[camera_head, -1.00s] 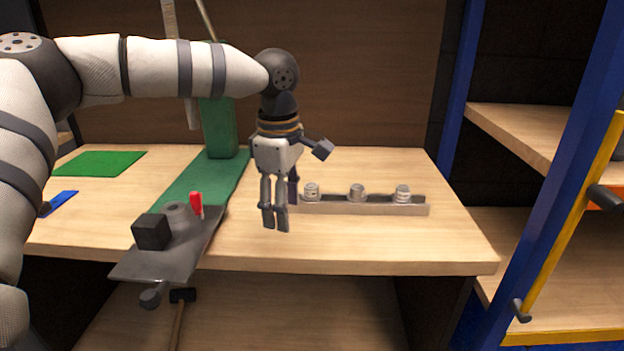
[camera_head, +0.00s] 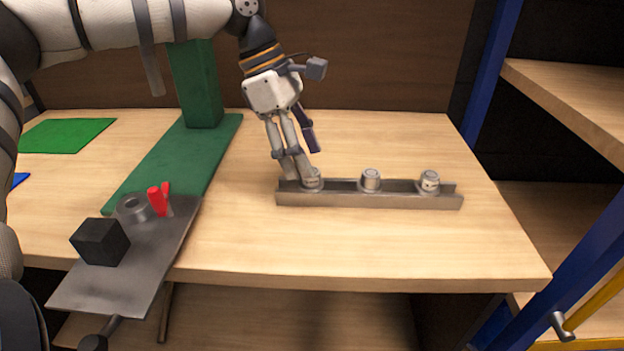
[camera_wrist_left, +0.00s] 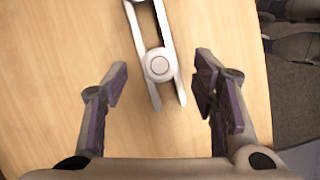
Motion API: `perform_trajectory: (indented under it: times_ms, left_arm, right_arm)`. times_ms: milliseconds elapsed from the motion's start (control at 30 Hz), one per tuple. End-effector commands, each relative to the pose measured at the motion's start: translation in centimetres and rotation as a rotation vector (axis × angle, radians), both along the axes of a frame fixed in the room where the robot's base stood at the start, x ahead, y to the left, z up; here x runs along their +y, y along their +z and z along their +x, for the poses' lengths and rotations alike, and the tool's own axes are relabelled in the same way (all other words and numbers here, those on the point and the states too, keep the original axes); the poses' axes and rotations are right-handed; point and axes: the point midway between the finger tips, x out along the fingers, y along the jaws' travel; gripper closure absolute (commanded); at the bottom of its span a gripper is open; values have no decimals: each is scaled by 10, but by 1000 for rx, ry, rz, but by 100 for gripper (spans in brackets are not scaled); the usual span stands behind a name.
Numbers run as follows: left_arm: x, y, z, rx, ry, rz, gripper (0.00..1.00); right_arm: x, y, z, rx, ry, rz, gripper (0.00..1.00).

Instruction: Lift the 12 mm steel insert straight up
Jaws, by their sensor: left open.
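Three short steel inserts sit in a row in a grey channel-shaped rail (camera_head: 350,200) on the bench: a left one (camera_head: 314,184), a middle one (camera_head: 371,180) and a right one (camera_head: 429,182). I cannot read their sizes. My left gripper (camera_head: 305,160) is open, tilted, with its fingers at the left insert and partly covering it in the head view. In the left wrist view, the open fingers (camera_wrist_left: 162,72) stand apart on either side of one round insert (camera_wrist_left: 159,65) in the rail (camera_wrist_left: 140,45), with gaps on both sides. My right gripper is not in view.
A green stand (camera_head: 195,85) rises behind on the left. A grey plate (camera_head: 135,270) with a black cube (camera_head: 100,242), a grey ring (camera_head: 133,208) and a red item (camera_head: 158,200) lies left of the rail. The bench (camera_head: 370,250) is clear in front of the rail.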

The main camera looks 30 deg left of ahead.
Motion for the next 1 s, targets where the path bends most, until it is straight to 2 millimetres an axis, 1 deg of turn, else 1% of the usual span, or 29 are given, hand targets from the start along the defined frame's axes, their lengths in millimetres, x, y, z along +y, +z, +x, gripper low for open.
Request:
perform_trajectory:
  times_ms: [33,100,167,233,400,433,467,500,567,600,633,667,1000]
  left_arm:
    - [-2,-12,-1,6,0,1,47]
    - [-6,-23,1,4,0,2,47]
    - [-9,-29,1,3,0,1,47]
    - [-10,-32,2,1,1,1,47]
    - [-10,-31,2,-1,1,1,47]
    - [-10,-31,2,-1,1,1,51]
    - [-10,-31,2,-1,1,1,58]
    - [-10,-31,2,-1,1,1,67]
    - [-10,-31,2,-1,1,1,81]
    - [-10,-31,2,-1,1,1,90]
    - [-10,-31,2,-1,1,1,97]
    - [-10,-31,2,-1,1,1,100]
    - [-10,-32,1,3,0,3,100]
  right_arm:
    - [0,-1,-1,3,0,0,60]
    - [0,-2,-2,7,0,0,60]
    - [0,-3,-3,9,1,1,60]
    - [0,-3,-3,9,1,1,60]
    - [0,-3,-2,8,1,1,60]
    - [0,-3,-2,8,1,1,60]
    - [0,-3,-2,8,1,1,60]
    - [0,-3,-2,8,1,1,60]
    - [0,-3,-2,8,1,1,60]
    - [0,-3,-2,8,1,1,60]
    - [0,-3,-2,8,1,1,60]
    - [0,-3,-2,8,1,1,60]
    - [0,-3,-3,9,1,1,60]
